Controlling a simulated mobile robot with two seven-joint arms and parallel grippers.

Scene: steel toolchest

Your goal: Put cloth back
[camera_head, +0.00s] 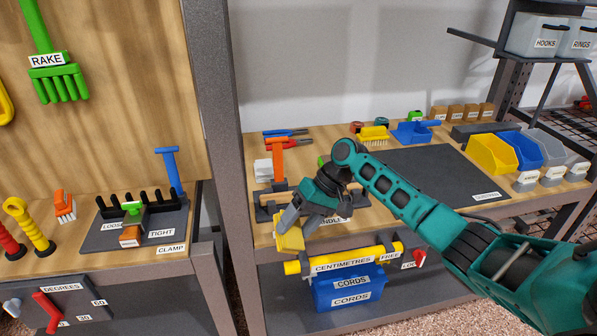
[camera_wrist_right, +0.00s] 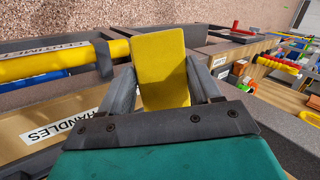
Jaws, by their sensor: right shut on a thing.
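A yellow folded cloth (camera_head: 289,237) is between the fingers of my right gripper (camera_head: 290,222), at the front edge of the workbench in the head view. In the right wrist view the cloth (camera_wrist_right: 160,68) shows as a flat yellow pad, with a grey finger of the gripper (camera_wrist_right: 160,90) on each side. The right gripper is shut on it. I cannot tell whether the cloth touches the bench. My left gripper is not in view.
A yellow ruler tube (camera_head: 343,260) marked CENTIMETRES runs along the bench front, above a blue CORDS box (camera_head: 350,288). An orange-handled tool (camera_head: 278,155) stands left of my wrist. A dark mat (camera_head: 420,172) has clear room behind my arm. Yellow (camera_head: 491,153) and blue bins stand right.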

